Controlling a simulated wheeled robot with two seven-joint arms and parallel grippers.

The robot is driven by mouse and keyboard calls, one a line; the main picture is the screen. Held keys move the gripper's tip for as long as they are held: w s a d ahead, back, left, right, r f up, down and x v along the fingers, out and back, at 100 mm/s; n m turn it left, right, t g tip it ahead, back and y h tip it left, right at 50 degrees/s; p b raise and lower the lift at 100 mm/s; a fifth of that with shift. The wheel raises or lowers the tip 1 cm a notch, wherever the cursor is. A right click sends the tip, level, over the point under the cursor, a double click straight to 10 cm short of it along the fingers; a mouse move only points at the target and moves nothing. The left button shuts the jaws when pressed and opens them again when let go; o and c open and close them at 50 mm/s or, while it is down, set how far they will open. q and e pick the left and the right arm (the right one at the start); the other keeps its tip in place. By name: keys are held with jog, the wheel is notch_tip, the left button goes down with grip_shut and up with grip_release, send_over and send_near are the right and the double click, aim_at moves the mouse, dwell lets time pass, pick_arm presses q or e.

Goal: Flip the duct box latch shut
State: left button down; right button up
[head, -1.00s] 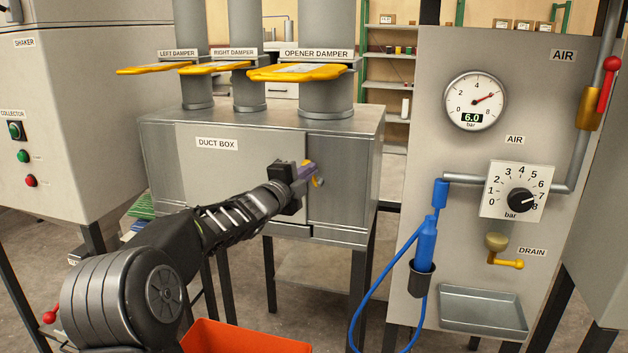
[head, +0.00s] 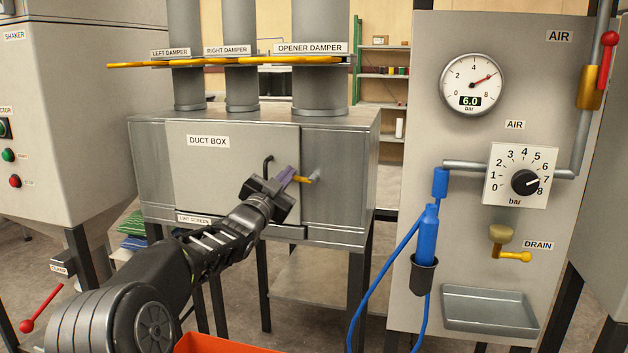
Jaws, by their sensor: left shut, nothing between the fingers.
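The grey duct box (head: 340,150) stands in the middle of the head view, its door (head: 215,170) lying flat against the front. A yellow latch (head: 304,180) sits at the door's right edge and appears roughly level, with a grey mount (head: 316,175) at its right. A dark door handle (head: 267,165) shows just left of the gripper. My right gripper is not in view.
Yellow damper plates (head: 200,63) jut from the ducts above the box. The grey air panel (head: 420,120) stands to the right, with a blue hose (head: 382,280). An orange bin (head: 225,345) is at the bottom. The space before the box's right side is clear.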

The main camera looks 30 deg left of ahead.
pick_arm(q)
jog(key=shift+s+a+f+n+y+b, duration=0.1)
jog(key=shift+f+n+y+b, duration=0.2)
jog(key=shift+n+b, duration=0.3)
jog(key=shift+a+f+n+y+b, duration=0.1)
jog(key=shift+f+n+y+b, duration=0.2)
jog(key=shift+n, duration=0.4)
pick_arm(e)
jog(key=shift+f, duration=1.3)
pick_arm(q)
jog(key=shift+r, duration=0.1)
